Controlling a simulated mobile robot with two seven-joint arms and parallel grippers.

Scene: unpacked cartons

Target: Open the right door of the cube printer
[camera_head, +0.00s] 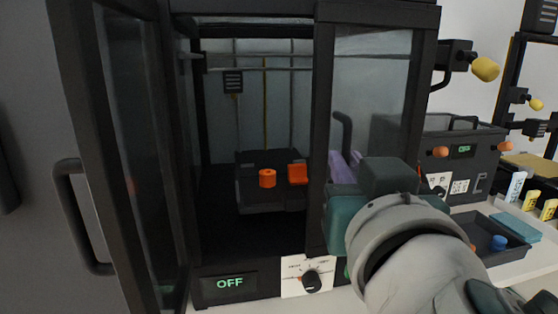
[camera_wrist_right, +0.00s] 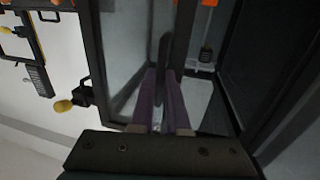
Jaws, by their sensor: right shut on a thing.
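The cube printer (camera_head: 265,283) stands in front of me, with a black frame and a display reading OFF. Its left door (camera_head: 125,150) is swung open toward me, with a dark handle (camera_head: 75,215). The glazed right door (camera_head: 372,85) looks closed or nearly so; I cannot tell whether it is ajar. My right gripper (camera_head: 345,163) is at this door, its purple fingers shut on the dark right door handle (camera_head: 343,128). In the right wrist view the fingers (camera_wrist_right: 160,98) lie on both sides of the handle (camera_wrist_right: 163,55). My left gripper is out of view.
Inside the printer, orange parts (camera_head: 267,179) sit on a dark platform (camera_head: 258,200). To the right are a grey machine (camera_head: 470,150), a dark tray (camera_head: 490,240) and small bottles (camera_head: 530,199). A yellow knob (camera_head: 485,69) sticks out beside the right door.

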